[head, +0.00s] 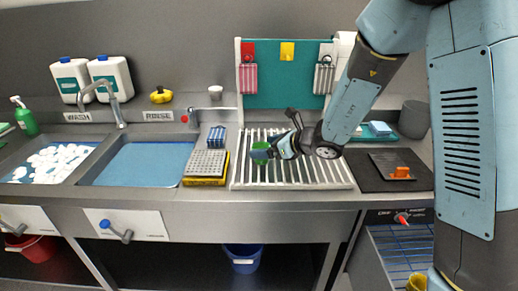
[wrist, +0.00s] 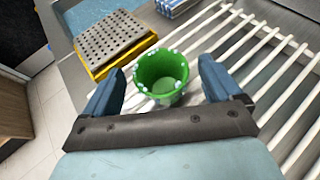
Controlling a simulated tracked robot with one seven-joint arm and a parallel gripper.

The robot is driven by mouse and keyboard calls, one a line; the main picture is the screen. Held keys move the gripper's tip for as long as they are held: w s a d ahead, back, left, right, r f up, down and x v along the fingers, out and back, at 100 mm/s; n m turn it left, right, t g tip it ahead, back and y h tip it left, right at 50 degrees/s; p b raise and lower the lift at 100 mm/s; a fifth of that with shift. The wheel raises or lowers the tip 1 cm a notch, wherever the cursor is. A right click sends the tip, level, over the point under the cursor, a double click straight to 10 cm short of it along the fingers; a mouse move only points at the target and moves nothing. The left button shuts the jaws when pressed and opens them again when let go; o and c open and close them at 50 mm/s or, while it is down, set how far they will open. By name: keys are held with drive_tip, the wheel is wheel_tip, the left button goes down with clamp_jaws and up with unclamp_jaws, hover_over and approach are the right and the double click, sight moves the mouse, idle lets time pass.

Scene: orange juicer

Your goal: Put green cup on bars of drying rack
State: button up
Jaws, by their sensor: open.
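The green cup (wrist: 162,75) stands upright with its mouth up on the white bars of the drying rack (wrist: 252,75), near the rack's left side. In the head view the cup (head: 260,152) shows just left of my gripper (head: 272,152). In the wrist view my gripper (wrist: 158,88) is open, with one blue finger on each side of the cup and gaps between the fingers and its wall. The cup looks empty, with pale drops or specks on its rim. The drying rack (head: 315,174) is otherwise bare in the head view.
A perforated grey block on a yellow tray (head: 205,180) is left of the rack, with a blue striped pack (head: 217,137) behind it. A basin of blue water (head: 140,165) lies further left. A dark board with an orange block (head: 402,172) is on the right.

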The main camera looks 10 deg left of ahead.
drive_tip(key=v, duration=0.8)
drive_tip(key=shift+d, duration=0.2)
drive_tip(key=shift+s+r, duration=0.1)
drive_tip(key=shift+r, duration=0.05)
drive_tip(key=s+d+r+n+g+h, duration=0.2)
drive_tip(key=s+d+r+n+h, duration=0.1)
drive_tip(key=s+d+r+n, duration=0.9)
drive_tip(key=s+d+r+n+t+h, duration=0.1)
drive_tip(key=s+d+n+h, duration=0.3)
drive_tip(key=d, duration=0.5)
drive_tip(key=s+d+r+n+t+h, duration=0.1)
drive_tip(key=s+d+n+t+h, duration=0.1)
drive_tip(key=s+d+n+h, duration=0.3)
drive_tip(key=d+n, duration=0.1)
drive_tip(key=d, duration=0.3)
drive_tip(key=shift+d+r, duration=0.2)
drive_tip(key=shift+d, duration=0.1)
